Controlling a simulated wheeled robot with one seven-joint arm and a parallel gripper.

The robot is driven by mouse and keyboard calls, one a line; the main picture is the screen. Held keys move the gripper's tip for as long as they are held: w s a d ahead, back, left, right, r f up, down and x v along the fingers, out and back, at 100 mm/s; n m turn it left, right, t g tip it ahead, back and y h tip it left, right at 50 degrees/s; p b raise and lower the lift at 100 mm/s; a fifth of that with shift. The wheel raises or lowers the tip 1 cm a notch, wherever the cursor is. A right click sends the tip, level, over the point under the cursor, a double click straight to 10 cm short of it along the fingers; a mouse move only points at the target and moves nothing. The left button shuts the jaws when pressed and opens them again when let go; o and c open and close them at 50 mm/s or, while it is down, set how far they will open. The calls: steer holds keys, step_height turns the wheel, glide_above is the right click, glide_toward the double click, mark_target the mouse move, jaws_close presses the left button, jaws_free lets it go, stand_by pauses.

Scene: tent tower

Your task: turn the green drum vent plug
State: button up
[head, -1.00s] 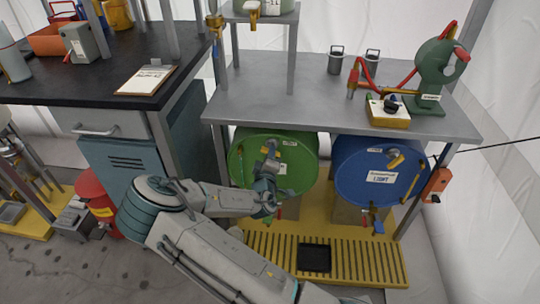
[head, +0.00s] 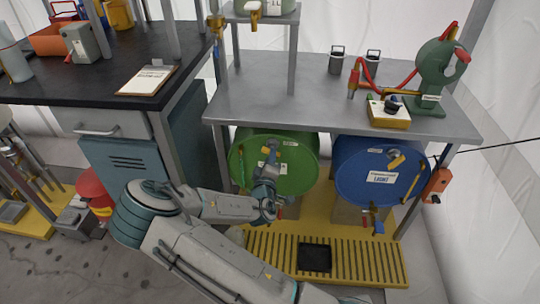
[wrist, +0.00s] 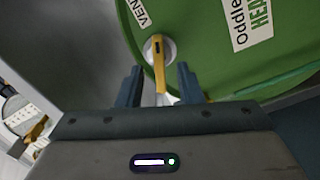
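The green drum (head: 300,165) lies on its side under the metal bench, its round end facing me. Its vent plug (wrist: 158,48) shows in the wrist view as a yellow lever on a pale round boss, below a label starting "VENT". The lever points down toward my gripper (wrist: 158,82). My gripper is open, with one dark finger on each side of the lever's lower end. I see gaps between the fingers and the lever; I cannot tell their depth exactly. In the head view my gripper (head: 269,162) is in front of the drum's end and hides part of it.
A blue drum (head: 365,165) with its own yellow plug lies to the right. The bench top (head: 310,90) overhangs both drums. A yellow slatted platform (head: 375,262) with a black tray (head: 314,257) is below. A teal cabinet (head: 135,165) stands left.

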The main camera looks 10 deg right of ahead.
steer(key=p+v, duration=0.1)
steer(key=v, duration=1)
steer(key=shift+s, duration=0.25)
steer(key=shift+a, duration=0.15)
